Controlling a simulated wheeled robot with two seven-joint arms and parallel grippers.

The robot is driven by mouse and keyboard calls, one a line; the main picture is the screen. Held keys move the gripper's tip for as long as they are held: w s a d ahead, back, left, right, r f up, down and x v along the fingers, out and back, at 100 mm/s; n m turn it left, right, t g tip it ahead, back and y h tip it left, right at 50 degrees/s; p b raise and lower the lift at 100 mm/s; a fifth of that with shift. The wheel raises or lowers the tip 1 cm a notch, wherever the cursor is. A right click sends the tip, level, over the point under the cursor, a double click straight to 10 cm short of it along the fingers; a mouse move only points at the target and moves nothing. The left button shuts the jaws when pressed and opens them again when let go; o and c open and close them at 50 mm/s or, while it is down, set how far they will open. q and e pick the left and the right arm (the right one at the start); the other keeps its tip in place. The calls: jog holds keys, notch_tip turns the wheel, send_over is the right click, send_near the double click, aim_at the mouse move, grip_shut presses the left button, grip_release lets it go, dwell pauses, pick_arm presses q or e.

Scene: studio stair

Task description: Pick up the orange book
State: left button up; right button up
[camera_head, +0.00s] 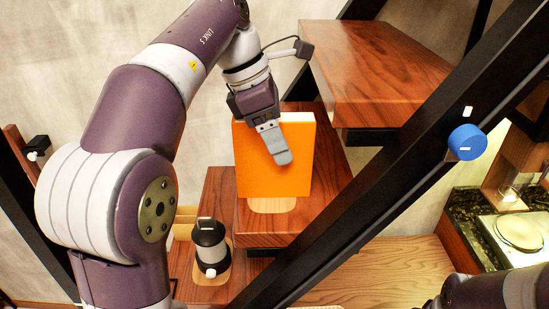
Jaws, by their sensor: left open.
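The orange book (245,160) stands upright on a small light wooden base on a wooden stair tread, in the middle of the head view. My left gripper (274,143) is at the book's upper part, pointing down. One grey finger lies in front of the book's broad front face and covers part of it. The other finger is hidden, so I cannot tell whether it is behind the book. The gripper is open. My right gripper does not show; only part of my right arm is in the lower right corner.
A black and white canister (211,248) stands on a lower tread, left of the book. A higher tread (380,70) juts out at the upper right. A dark diagonal beam (400,165) with a blue round knob (467,142) crosses right of the book. The wall is behind.

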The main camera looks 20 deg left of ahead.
pick_arm(q)
jog(key=shift+s, duration=0.3)
jog(key=shift+w, duration=0.1)
jog(key=shift+w+f, duration=0.1)
grip_shut()
